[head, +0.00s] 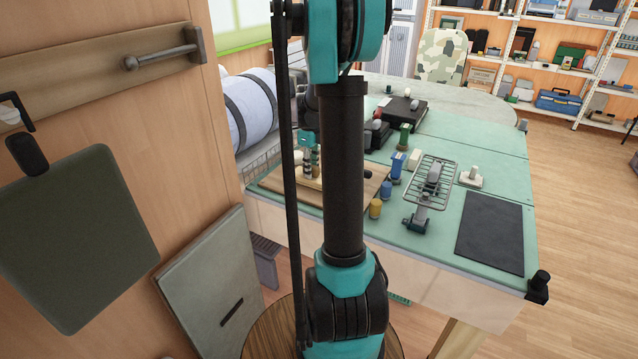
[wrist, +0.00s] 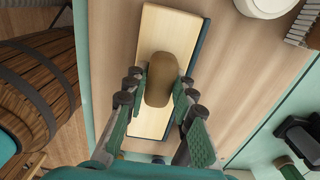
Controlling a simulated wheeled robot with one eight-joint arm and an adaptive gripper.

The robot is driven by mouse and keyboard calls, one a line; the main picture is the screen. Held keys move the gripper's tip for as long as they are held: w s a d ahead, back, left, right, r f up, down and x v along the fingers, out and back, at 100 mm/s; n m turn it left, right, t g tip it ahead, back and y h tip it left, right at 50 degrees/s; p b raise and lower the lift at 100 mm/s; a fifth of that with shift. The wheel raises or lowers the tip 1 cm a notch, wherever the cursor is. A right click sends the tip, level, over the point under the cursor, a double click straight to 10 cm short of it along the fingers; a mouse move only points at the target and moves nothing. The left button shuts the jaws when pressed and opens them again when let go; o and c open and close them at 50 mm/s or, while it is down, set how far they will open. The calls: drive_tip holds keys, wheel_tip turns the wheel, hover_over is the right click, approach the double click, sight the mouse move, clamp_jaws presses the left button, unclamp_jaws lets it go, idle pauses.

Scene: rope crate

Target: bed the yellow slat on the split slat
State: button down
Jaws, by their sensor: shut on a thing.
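The yellow slat (wrist: 158,30) is a pale, long flat piece lying lengthwise under my gripper (wrist: 157,97) in the wrist view. A brown rounded grip (wrist: 165,60) stands on its top, and my fingers are closed on this grip from both sides. A dark blue-grey strip (wrist: 197,50) shows along the slat's right edge; I cannot tell whether it belongs to the split slat beneath. No split is visible.
A wooden board (head: 268,181) lies under the work on the green table (head: 400,262). Blue (head: 397,166) and yellow (head: 376,208) pieces stand to its right, near a wire rack (head: 447,172). A dark mat (head: 490,232) lies at the right front. A barrel (wrist: 35,85) stands beside the table.

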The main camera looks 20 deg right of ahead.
drive_tip(key=c, duration=1.2)
unclamp_jaws()
wheel_tip(320, 180, up, 12)
drive_tip(key=shift+a, duration=0.1)
